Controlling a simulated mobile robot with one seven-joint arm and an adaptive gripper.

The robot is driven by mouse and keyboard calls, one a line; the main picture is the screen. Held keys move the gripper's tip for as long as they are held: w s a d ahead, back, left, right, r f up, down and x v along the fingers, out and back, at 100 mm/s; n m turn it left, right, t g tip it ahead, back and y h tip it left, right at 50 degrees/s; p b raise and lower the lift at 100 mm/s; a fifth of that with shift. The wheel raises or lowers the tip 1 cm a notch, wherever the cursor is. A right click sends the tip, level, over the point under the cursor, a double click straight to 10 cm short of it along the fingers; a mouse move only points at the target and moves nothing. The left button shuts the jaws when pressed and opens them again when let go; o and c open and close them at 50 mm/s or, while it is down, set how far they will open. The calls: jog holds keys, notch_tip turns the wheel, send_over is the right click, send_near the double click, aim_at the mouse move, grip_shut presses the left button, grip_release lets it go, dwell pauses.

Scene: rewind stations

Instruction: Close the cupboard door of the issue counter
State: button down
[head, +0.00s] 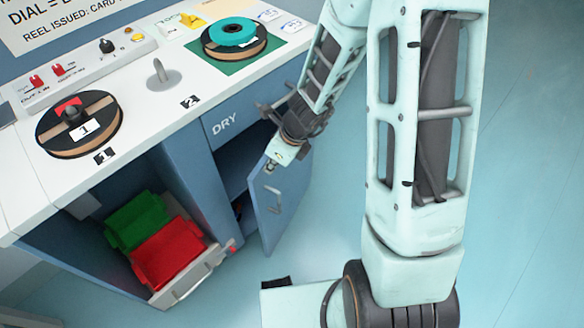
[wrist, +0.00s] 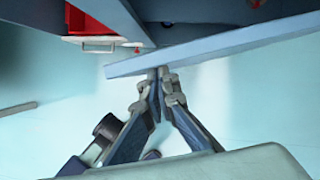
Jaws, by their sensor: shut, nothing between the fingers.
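The cupboard door (head: 290,207) of the issue counter (head: 190,105) stands open, swung out from the blue front below the drawer marked DRY (head: 225,121). Its metal handle (head: 273,199) faces the camera. Part of the dark cupboard inside shows to the left of the door. My gripper (head: 271,165) is at the top of the door. In the wrist view, my gripper (wrist: 160,73) is shut and empty, its tips at the blue door panel (wrist: 215,50). I cannot tell if they touch it.
An open bay at left holds a pulled-out tray (head: 190,277) with green (head: 137,219) and red (head: 168,252) bins. Reels (head: 80,124) (head: 234,37) and a grey peg (head: 160,72) stand on the white countertop.

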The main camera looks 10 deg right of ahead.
jog(key=w+a+m+p, duration=0.2)
jog(key=w+a, duration=0.2)
jog(key=a, duration=0.1)
jog(key=shift+w+a+t+h, duration=0.2)
jog(key=shift+a+t+h, duration=0.1)
jog(key=shift+a+t, duration=0.1)
dwell(0.4)
